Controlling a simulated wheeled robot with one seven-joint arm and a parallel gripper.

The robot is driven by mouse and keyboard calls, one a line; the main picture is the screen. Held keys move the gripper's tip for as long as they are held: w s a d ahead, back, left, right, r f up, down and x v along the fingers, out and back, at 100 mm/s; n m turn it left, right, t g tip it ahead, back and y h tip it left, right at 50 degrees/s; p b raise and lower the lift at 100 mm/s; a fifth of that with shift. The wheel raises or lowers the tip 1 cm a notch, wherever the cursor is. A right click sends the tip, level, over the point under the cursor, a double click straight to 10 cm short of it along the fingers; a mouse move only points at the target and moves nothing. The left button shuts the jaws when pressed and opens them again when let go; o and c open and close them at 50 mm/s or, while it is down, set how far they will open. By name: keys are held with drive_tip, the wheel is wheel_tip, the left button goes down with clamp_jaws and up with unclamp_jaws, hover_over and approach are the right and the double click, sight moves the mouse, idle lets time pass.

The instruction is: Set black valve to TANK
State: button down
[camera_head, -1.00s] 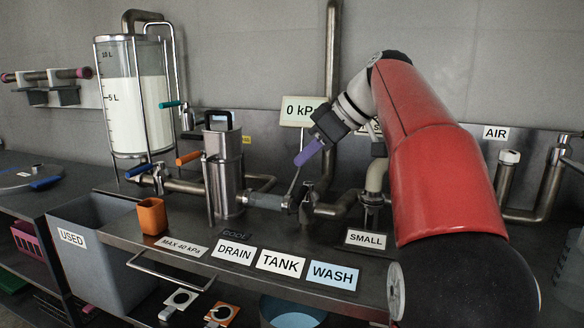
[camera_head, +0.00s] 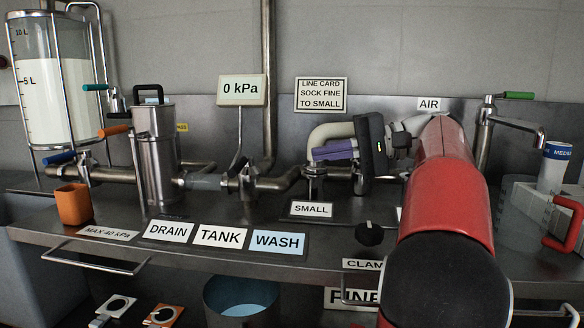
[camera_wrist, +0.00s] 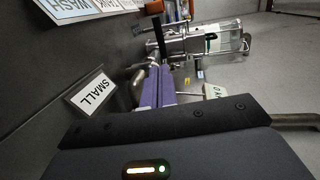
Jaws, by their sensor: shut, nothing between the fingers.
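The bench valve (camera_head: 245,182) sits on the pipe behind the DRAIN, TANK (camera_head: 221,236) and WASH cards. I cannot make out its handle in the head view. In the wrist view a dark bar (camera_wrist: 158,36) stands beyond my fingertips; I cannot tell whether it is the black valve's handle. My gripper (camera_head: 316,154) has purple fingers, shut and empty, pointing left above the SMALL card (camera_head: 310,209), right of the valve and apart from it. The fingers also show in the wrist view (camera_wrist: 163,73).
A steel canister (camera_head: 153,150) with a black top handle and an orange cup (camera_head: 74,204) stand left. A black knob (camera_head: 370,233) is at the bench front. A gauge (camera_head: 241,89) reads 0 kPa. Pipes rise behind my gripper. Bench space before the cards is narrow.

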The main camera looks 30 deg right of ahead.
sight(242, 166)
drive_tip(key=b+x, duration=0.2)
drive_tip(key=x, duration=1)
drive_tip(key=shift+a+f, duration=0.1)
drive_tip(key=shift+a, duration=0.05)
drive_tip(key=shift+w+a, duration=0.25)
drive_tip(key=shift+a, duration=0.1)
drive_tip(key=shift+w+a, duration=0.25)
drive_tip(key=shift+a, duration=0.4)
drive_tip(key=shift+f, duration=0.1)
drive_tip(key=shift+d, duration=0.1)
